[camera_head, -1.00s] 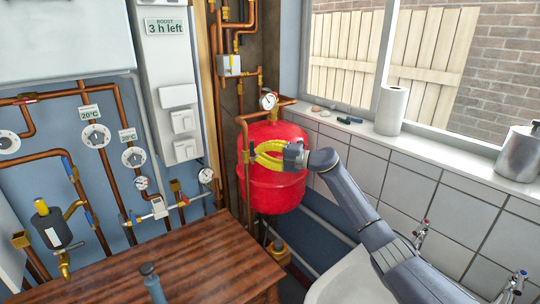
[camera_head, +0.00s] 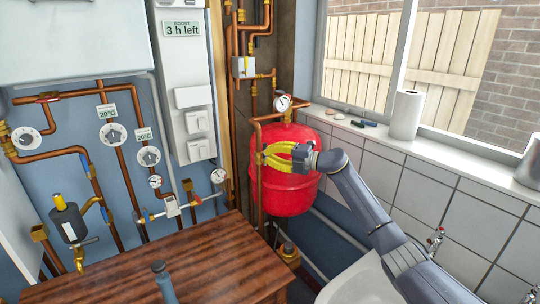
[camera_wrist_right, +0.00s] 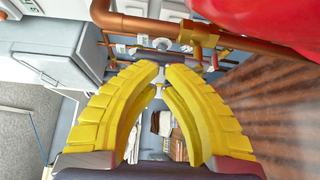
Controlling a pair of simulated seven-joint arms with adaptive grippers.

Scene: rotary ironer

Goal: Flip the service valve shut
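A red tank (camera_head: 290,195) hangs in the corner, with copper pipe running up its left side. A brass fitting (camera_head: 258,158) sits on that pipe, partly hidden by my fingertips. No label tells me which fitting is the service valve. My right gripper (camera_head: 265,154) is in front of the tank, its yellow fingertips beside this fitting. In the right wrist view, the fingertips (camera_wrist_right: 161,68) are almost together with nothing clearly between them. A brass fitting (camera_wrist_right: 200,38) on a copper pipe (camera_wrist_right: 145,23) shows just beyond them. Contact cannot be told. My left gripper is not in view.
A pressure gauge (camera_head: 283,103) is above the tank. Pipes with dials and blue-handled valves (camera_head: 85,165) cover the left wall. A wooden table (camera_head: 205,262) stands below, with a blue-grey post (camera_head: 163,282). A white sink (camera_head: 360,285) is at the lower right.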

